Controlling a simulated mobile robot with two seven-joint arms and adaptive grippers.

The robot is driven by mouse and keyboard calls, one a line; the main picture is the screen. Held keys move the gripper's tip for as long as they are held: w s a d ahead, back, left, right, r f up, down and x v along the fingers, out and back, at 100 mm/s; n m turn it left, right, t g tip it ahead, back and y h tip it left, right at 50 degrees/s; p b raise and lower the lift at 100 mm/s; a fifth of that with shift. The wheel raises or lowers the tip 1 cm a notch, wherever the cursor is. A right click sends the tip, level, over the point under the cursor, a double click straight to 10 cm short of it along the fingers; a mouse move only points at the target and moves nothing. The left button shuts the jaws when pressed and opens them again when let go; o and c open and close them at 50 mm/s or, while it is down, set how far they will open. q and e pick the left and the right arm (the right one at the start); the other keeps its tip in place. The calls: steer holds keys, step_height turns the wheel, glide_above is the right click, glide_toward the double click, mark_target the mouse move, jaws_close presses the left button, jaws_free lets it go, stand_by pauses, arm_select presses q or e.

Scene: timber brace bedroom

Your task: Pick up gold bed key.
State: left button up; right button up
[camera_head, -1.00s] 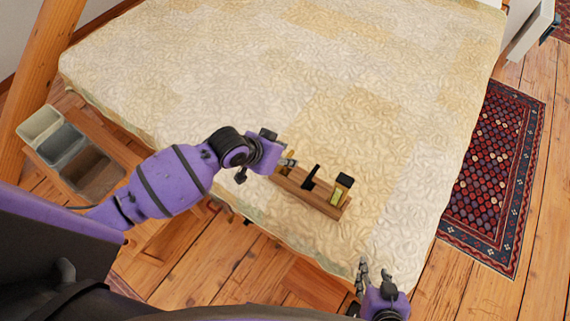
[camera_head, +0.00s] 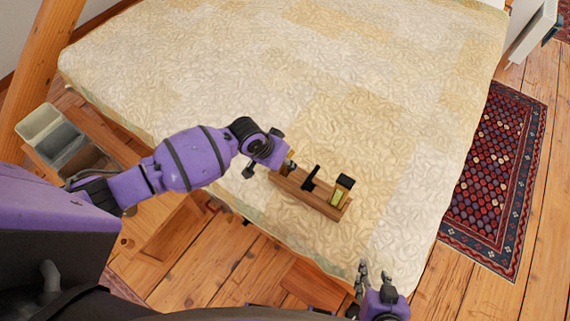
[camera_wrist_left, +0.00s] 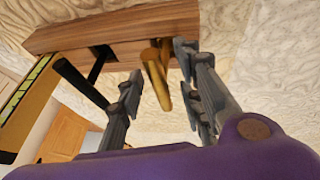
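The gold key (camera_wrist_left: 157,72) stands in a wooden holder (camera_head: 312,195) on the bed. In the left wrist view it is a gold bar near one end of the holder (camera_wrist_left: 112,35). My left gripper (camera_head: 287,166) is at the holder's left end. In its wrist view the left gripper (camera_wrist_left: 158,68) is open, with fingers on either side of the key and gaps visible on both sides. In the head view the gripper mostly hides the key. My right gripper (camera_head: 374,274) is open and empty at the bed's near edge.
A black item (camera_head: 310,178) and a black-topped yellow-green item (camera_head: 342,188) stand in the same holder, right of my left gripper. The patterned bed (camera_head: 400,110) is otherwise clear. Storage bins (camera_head: 62,140) are at the left, and a red rug (camera_head: 495,180) lies at the right.

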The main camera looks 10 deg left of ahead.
arm_select(q)
jaws_close()
steer(key=shift+r, duration=0.1)
stand_by(0.3)
